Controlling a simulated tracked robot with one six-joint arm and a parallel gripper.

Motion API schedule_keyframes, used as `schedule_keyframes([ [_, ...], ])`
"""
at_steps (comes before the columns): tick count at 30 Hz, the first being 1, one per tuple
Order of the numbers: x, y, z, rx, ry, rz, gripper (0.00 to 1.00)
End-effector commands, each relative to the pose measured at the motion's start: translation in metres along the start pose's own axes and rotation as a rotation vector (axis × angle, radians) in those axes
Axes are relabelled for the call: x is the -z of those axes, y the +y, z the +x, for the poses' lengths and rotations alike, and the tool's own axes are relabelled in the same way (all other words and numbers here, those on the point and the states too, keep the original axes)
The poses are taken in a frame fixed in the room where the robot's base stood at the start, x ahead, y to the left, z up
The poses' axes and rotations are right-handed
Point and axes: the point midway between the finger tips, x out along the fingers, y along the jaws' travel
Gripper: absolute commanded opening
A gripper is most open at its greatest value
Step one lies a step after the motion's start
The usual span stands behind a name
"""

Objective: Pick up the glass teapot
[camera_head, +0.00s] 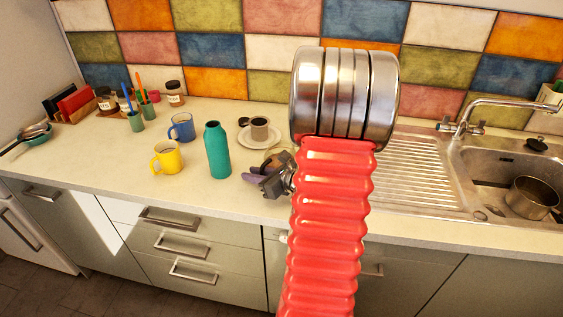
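I cannot make out a glass teapot in this view; my arm covers part of the counter. My gripper (254,175), dark grey, shows just left of my red ribbed arm, at the counter's front edge. Its fingers point left, toward a teal bottle (217,152) standing upright, apart from it. The fingers are small and partly hidden, so I cannot tell whether they are open or shut, or whether they hold anything.
A yellow mug (168,158) and a blue mug (181,128) stand left of the bottle. Jars (175,93) stand near the wall. A sink at right holds a metal pot (532,196).

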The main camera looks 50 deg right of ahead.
Motion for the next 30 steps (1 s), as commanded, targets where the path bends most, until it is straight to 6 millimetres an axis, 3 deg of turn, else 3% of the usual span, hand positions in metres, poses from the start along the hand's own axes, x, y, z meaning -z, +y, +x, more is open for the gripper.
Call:
schedule_keyframes([
  [4, 0.0000, 0.0001, -0.0001, 0.000, 0.000, 0.000, 0.18],
  [12, 0.0001, 0.0003, 0.0000, -0.001, 0.000, 0.000, 0.00],
  [30, 0.0001, 0.0005, 0.0000, -0.001, 0.000, 0.001, 0.00],
])
